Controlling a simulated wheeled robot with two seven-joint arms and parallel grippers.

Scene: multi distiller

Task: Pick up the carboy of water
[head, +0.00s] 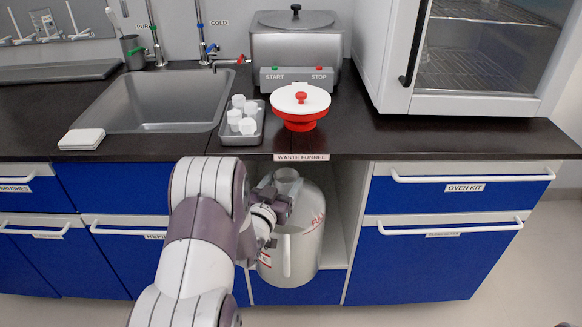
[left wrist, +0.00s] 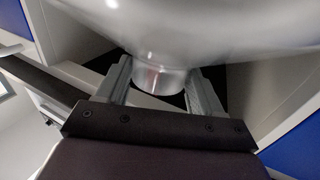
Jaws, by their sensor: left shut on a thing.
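The carboy (head: 308,240) is a translucent grey-white jug with a side handle and red lettering, partly hidden by my arm. It is upright in the head view, in the open bay under the counter. My left gripper (head: 279,206) is at its neck, below the mouth. In the left wrist view, the two fingers of my left gripper (left wrist: 162,90) stand on either side of the round neck (left wrist: 160,78), shut on it. The carboy's body (left wrist: 200,25) fills the top of that view. Whether its base touches the bay floor is hard to tell. My right gripper is not in view.
The red and white waste funnel (head: 300,102) sits on the dark counter (head: 420,138) above the bay. Blue drawers (head: 430,262) flank the bay closely. A tray (head: 243,136) with small white cups, a sink (head: 150,105) and an oven (head: 480,60) are on the counter.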

